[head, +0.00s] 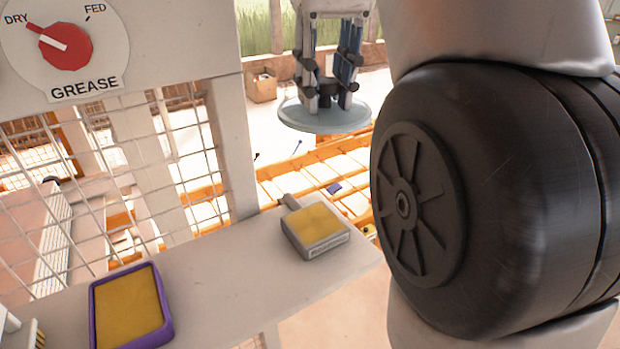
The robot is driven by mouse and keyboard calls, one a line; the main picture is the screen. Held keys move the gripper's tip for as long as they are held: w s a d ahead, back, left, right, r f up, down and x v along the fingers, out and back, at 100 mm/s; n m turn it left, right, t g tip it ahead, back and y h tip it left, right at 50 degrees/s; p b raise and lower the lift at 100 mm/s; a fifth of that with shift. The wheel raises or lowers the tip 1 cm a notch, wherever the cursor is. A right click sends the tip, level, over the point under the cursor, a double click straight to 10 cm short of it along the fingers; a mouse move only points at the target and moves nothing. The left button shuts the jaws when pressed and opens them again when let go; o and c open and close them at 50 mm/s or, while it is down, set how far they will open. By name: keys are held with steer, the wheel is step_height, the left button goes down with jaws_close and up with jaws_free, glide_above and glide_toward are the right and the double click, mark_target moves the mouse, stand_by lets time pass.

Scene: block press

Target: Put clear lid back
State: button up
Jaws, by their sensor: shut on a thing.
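The clear lid (297,116) is a round, see-through disc with a dark knob on top. My gripper (328,97) is shut on the lid's dark knob and holds the lid level in the air, above and behind the white ledge in the picture. The lid is clear of the ledge and touches nothing that I can see. A grey tray (314,229) with a yellow filling and a short handle sits on the ledge below the lid. A part of the lid's top is hidden by my fingers.
A purple-rimmed tray (164,338) with a yellow-brown filling lies on the white ledge (235,275). A red grease dial (66,47) on a white panel points to DRY. Wire mesh (130,160) and a white post stand at left. My own dark arm joint blocks the right.

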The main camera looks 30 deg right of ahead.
steer(key=f+b, duration=0.1)
steer(key=f, duration=0.4)
steer(key=a+f+b, duration=0.1)
steer(key=f+b, duration=0.1)
steer(key=f, duration=0.3)
steer(key=f+b, duration=0.1)
steer(key=f, duration=0.4)
steer(key=shift+a+f+b, duration=0.1)
steer(key=shift+a+b, duration=0.2)
steer(key=shift+b, duration=0.05)
steer(key=shift+a+f, duration=0.15)
steer(key=shift+f, duration=0.05)
steer(key=shift+f+b, duration=0.3)
steer(key=shift+f, duration=1.55)
steer(key=shift+f, duration=0.15)
steer(key=o, duration=1.1)
steer(key=shift+o, duration=0.2)
